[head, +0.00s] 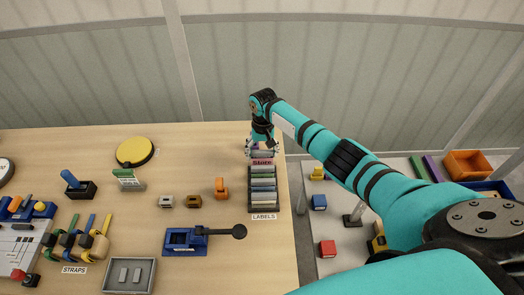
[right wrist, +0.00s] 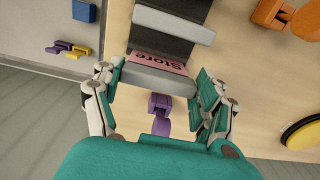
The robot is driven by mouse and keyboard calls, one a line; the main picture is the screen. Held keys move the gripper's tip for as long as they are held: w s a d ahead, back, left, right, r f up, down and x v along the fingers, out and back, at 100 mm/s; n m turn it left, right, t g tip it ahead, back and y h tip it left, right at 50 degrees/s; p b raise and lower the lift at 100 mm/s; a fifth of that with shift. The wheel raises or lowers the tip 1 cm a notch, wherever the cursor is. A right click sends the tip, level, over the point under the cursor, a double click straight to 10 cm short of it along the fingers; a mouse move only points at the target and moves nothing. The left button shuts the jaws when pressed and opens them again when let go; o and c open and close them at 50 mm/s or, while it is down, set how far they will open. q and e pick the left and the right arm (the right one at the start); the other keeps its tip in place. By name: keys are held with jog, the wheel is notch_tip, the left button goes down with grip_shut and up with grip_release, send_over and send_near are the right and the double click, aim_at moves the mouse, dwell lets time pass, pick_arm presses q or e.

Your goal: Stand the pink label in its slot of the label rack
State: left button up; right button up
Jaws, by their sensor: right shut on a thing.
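The pink label (head: 262,161), marked "Store", is at the far end of the label rack (head: 250,196). My right gripper (head: 262,147) is above that end, with its fingers pointing down. In the right wrist view, my right gripper (right wrist: 160,76) has its fingertips at both ends of a grey bar along the edge of the pink label (right wrist: 160,60); it is shut on the label. The dark rack (right wrist: 165,48) lies just beyond it. I cannot tell whether the label's lower edge is seated in the slot. My left gripper is not in view.
A purple clip-like piece (right wrist: 160,112) lies close to the gripper. An orange part (head: 221,188) and a blue lever fixture (head: 185,239) stand left of the rack. The table edge is close on the right.

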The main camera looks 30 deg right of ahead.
jog(key=shift+f+b, duration=0.5)
jog(key=shift+f, duration=0.4)
jog(key=o, duration=1)
jog(key=shift+r, duration=0.1)
notch_tip(320, 180, up, 12)
jog(key=shift+d, duration=0.15)
